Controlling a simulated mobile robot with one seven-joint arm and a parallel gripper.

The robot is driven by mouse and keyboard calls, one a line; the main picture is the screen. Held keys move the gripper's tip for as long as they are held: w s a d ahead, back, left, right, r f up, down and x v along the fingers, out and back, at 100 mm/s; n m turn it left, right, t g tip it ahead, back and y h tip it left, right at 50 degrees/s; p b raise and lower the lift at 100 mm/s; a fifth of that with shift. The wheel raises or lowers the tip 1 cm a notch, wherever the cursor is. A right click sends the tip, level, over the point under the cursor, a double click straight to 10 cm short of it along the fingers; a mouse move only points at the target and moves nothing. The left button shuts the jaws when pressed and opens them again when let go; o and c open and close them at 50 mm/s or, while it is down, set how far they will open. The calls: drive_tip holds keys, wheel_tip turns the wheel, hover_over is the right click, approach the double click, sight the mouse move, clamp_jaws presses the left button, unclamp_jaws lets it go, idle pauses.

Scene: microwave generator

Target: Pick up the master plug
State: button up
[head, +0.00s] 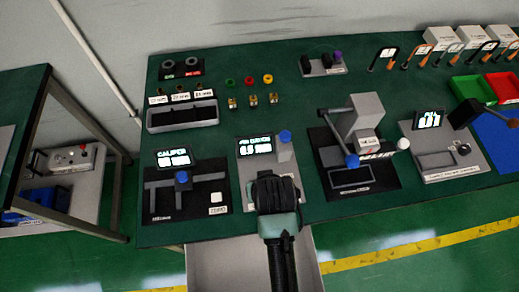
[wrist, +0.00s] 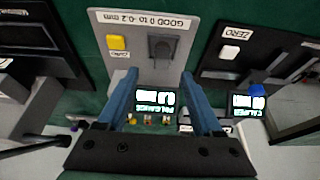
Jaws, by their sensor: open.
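I cannot tell for certain which part is the master plug. A small stand (head: 322,66) at the back of the green bench carries dark pieces and one with a purple top. My gripper (head: 272,185) is at the bench's front edge, over the front of the air gauge station (head: 258,150), which has a display and a blue-topped post (head: 285,137). In the wrist view my gripper (wrist: 160,82) has two blue fingers spread apart, with nothing between them. Beyond the tips is a grey plate (wrist: 120,58) with a yellow button (wrist: 117,42) and a dark square part (wrist: 162,47).
The caliper station (head: 183,185) is left of my gripper; a black press-like fixture (head: 352,150) is right. Behind are a parts tray (head: 182,116), small brass pieces (head: 253,101) and coloured rings (head: 248,79). Green and red bins (head: 503,87) are at far right.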

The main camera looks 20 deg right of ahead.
drive_tip(key=shift+x, duration=1.1)
drive_tip(key=shift+w+p+x, duration=0.2)
drive_tip(key=shift+p+x, duration=0.05)
drive_tip(key=shift+x, duration=1.2)
drive_tip(key=shift+w+p+x, duration=0.15)
drive_tip(key=shift+p+x, duration=0.05)
drive_tip(key=shift+x, duration=1.25)
drive_tip(key=shift+a+r, duration=0.1)
drive_tip(key=shift+c, duration=0.3)
clamp_jaws()
